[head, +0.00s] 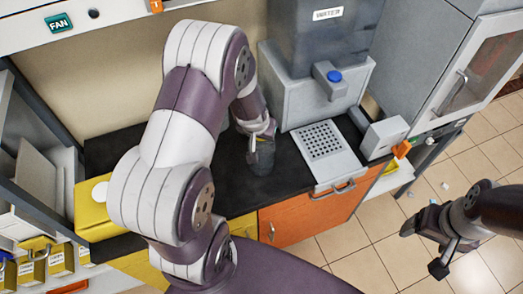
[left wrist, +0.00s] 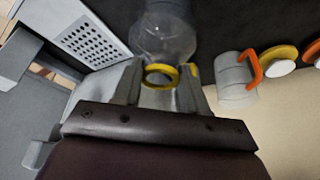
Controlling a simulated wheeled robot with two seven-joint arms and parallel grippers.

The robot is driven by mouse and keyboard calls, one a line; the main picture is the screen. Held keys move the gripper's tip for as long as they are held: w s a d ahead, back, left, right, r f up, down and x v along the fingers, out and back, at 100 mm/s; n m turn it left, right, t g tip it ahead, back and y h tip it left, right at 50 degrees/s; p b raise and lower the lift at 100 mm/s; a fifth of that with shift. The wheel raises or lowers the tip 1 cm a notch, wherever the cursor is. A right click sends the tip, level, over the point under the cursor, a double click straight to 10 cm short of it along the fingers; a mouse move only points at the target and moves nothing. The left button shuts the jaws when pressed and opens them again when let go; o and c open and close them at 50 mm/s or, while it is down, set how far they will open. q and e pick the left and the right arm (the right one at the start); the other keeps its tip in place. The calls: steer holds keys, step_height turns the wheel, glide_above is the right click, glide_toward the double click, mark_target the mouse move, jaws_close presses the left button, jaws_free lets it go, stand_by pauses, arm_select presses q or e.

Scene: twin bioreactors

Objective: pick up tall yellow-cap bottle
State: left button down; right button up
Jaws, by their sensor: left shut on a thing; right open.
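In the left wrist view a clear, rounded bottle (left wrist: 165,35) shows beyond my fingers, with a yellow ring-shaped cap (left wrist: 161,76) between them. My left gripper (left wrist: 160,88) is shut on this yellow-cap bottle at its top. In the head view my left gripper (head: 262,150) is over the black counter, left of the water dispenser. The bottle is mostly hidden there by the gripper and arm, and I cannot tell whether it touches the counter. My right gripper (head: 422,249) is open and empty, out over the tiled floor at the right.
The water dispenser (head: 300,95) and its perforated drain tray (head: 322,142) stand right of my left gripper. A grey item with an orange handle (left wrist: 237,76) and a yellow-and-white piece (left wrist: 279,61) are right of the bottle in the wrist view. A yellow box (head: 92,222) is at the counter's left.

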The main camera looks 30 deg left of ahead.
arm_select(q)
steer(key=shift+s+f, duration=0.2)
steer(key=shift+s, duration=0.05)
